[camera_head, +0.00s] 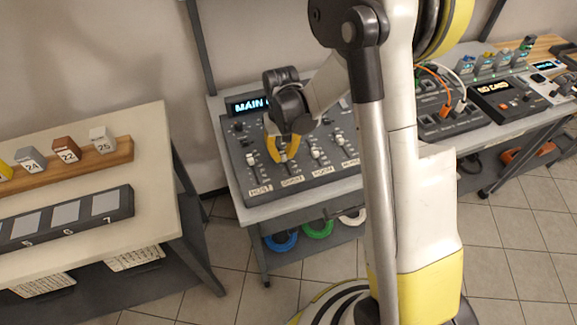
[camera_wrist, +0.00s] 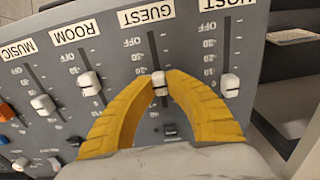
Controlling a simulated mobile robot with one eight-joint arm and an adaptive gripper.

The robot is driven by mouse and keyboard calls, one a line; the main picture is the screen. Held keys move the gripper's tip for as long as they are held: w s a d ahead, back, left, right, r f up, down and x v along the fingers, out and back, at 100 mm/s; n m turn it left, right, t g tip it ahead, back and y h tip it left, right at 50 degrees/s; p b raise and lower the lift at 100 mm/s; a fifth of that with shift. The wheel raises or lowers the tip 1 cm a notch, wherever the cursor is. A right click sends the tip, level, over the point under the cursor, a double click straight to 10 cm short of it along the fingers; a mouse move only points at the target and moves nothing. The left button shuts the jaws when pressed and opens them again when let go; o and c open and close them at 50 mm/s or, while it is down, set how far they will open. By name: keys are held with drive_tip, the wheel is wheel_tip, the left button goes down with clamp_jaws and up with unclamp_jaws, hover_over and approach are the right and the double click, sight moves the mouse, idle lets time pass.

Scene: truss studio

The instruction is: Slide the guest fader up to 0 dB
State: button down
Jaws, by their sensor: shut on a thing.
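The grey mixing console (camera_head: 240,160) stands on a table left of my column. My gripper (camera_head: 282,154) is over its GUEST strip, yellow fingers pointing down. In the wrist view my gripper (camera_wrist: 161,88) is shut on the white guest fader cap (camera_wrist: 159,78), one finger on each side. The GUEST label (camera_wrist: 146,15) and OFF mark are at the picture's top. The cap is well away from OFF, down the slot (camera_wrist: 152,48). The fingers hide part of the scale beside the cap, so its exact mark cannot be told.
The host fader (camera_wrist: 229,85) is close right of my fingers in the wrist view. The room fader (camera_wrist: 90,83) and music fader (camera_wrist: 43,104) are to the left. A lit display (camera_head: 250,105) tops the console. A table with numbered blocks (camera_head: 66,150) stands left.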

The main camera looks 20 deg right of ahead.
drive_tip(key=shift+w, duration=1.05)
drive_tip(key=c, duration=1.4)
unclamp_jaws()
wheel_tip(320, 180, up, 12)
drive_tip(key=shift+r, duration=0.1)
